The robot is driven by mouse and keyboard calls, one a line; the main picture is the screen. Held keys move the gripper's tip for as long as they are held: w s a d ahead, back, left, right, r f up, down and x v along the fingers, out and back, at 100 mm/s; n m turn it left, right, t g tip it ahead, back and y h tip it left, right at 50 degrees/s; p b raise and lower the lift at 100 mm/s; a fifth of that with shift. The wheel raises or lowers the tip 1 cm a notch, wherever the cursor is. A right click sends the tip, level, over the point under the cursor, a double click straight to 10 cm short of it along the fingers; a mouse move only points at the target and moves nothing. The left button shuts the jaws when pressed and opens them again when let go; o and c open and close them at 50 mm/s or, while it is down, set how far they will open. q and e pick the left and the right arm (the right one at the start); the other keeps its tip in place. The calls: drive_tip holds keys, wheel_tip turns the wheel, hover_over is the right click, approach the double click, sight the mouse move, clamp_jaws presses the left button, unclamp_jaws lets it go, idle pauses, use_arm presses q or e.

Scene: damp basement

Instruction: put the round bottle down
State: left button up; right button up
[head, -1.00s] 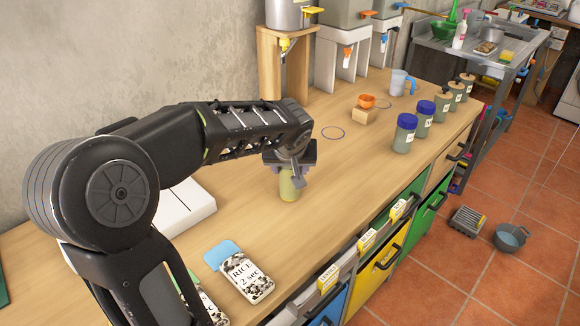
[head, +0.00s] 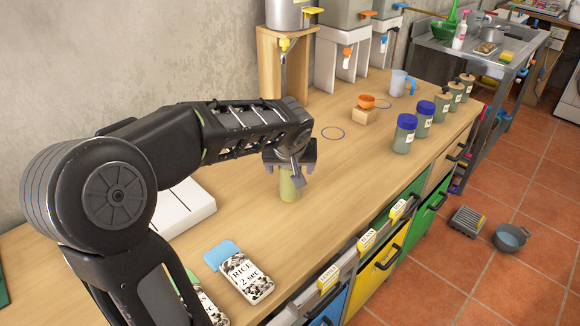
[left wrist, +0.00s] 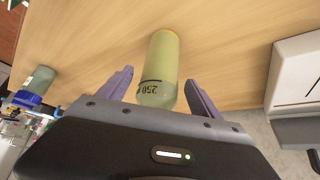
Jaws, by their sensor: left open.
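The round bottle (head: 289,186), pale yellow-green, stands upright on the wooden counter (head: 330,205). In the left wrist view the bottle (left wrist: 159,72) shows a dark line and the marking "250" near its end closest to the gripper. My left gripper (head: 291,170) is just above and around the top of the bottle. In the left wrist view its two purple fingers (left wrist: 158,92) are spread, with a gap on each side of the bottle. The gripper partly hides the bottle's top in the head view. My right gripper is not in view.
A white board (head: 180,208) lies left of the bottle. A rice packet (head: 246,277) lies near the front. Blue-lidded jars (head: 404,135) stand to the right, and an orange cup (head: 367,101) sits on a wooden block behind. The counter around the bottle is clear.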

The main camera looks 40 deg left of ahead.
use_arm(q)
drive_tip(key=v, duration=1.1)
drive_tip(key=shift+r, duration=0.25)
drive_tip(key=shift+s+d, duration=0.15)
